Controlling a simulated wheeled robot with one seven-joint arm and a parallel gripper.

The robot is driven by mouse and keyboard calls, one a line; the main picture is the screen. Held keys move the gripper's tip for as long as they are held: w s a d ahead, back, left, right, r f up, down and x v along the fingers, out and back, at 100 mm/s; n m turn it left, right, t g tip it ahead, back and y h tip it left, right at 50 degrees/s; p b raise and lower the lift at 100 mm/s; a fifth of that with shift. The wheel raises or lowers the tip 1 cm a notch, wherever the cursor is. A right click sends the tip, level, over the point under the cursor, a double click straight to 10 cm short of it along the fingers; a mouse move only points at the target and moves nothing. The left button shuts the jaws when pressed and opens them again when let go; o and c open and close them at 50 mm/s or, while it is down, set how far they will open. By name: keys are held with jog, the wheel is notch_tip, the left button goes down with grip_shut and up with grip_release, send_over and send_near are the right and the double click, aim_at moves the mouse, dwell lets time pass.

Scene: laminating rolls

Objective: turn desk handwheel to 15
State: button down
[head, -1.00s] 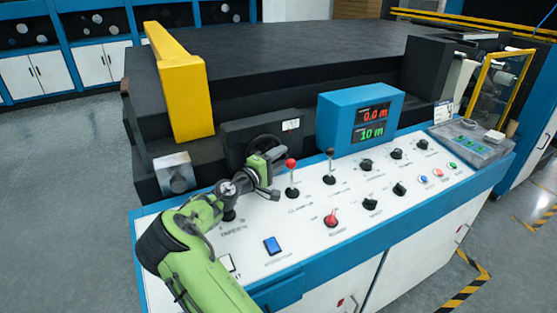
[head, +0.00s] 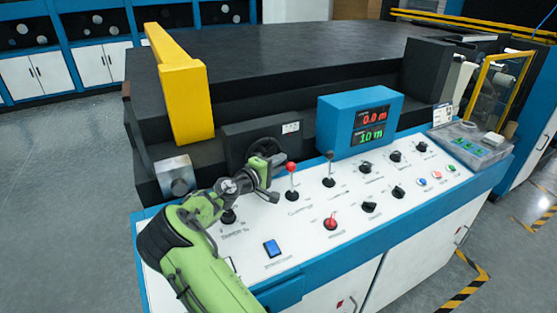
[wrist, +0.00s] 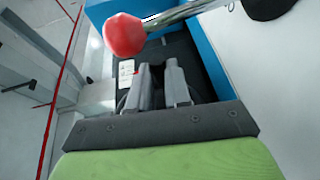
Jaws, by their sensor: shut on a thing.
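The desk handwheel (head: 266,146) is a dark wheel on the front of a black box at the back edge of the white control desk (head: 300,243). My gripper (head: 275,160) reaches it from the front, and my green arm hides its lower part. In the wrist view my gripper (wrist: 163,86) has its two grey fingers close together, shut on a part of the handwheel that they mostly hide. A small white label (head: 290,127) sits on the black box, and it also shows in the wrist view (wrist: 126,72). I cannot read its number.
A red-knobbed lever (head: 291,168) stands just right of my gripper; its red ball (wrist: 125,35) is close in the wrist view. A black-knobbed lever (head: 329,170) and a blue display box (head: 360,120) reading 0.0 m and 10 m are further right. A yellow bar (head: 180,85) stands behind.

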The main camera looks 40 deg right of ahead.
jog(key=m+y+p, duration=0.1)
jog(key=y+p, duration=0.2)
jog(key=shift+a, duration=0.2)
jog(key=y, duration=0.1)
jog(key=y+p, duration=0.1)
jog(key=m+y+p, duration=0.1)
jog(key=shift+w+a+f+t+y, duration=0.1)
jog(key=shift+a+f+t+y, duration=0.2)
jog(key=shift+f, duration=0.1)
jog(key=y, duration=0.1)
jog(key=y+p, duration=0.2)
jog(key=shift+w+a+f+m+t, duration=0.15)
jog(key=shift+a+f+m+t, duration=0.15)
jog(key=shift+a+m, duration=0.1)
jog(key=shift+w+a+f+m+t+y+p, duration=0.1)
jog(key=shift+a+m+t+y+p, duration=0.15)
jog(key=shift+y, duration=0.4)
jog(key=shift+a+r+t+y+p, duration=0.1)
jog(key=shift+y+p, duration=0.3)
jog(key=shift+y, duration=0.3)
jog(key=shift+w+a+f+m+t+y+p, duration=0.1)
jog(key=shift+a+m+t+y+p, duration=0.15)
jog(key=shift+y, duration=0.4)
jog(key=c, duration=1.1)
grip_release()
jog(key=v, duration=1.5)
jog(key=shift+a+r+p, duration=0.1)
jog(key=shift+r+p, duration=0.25)
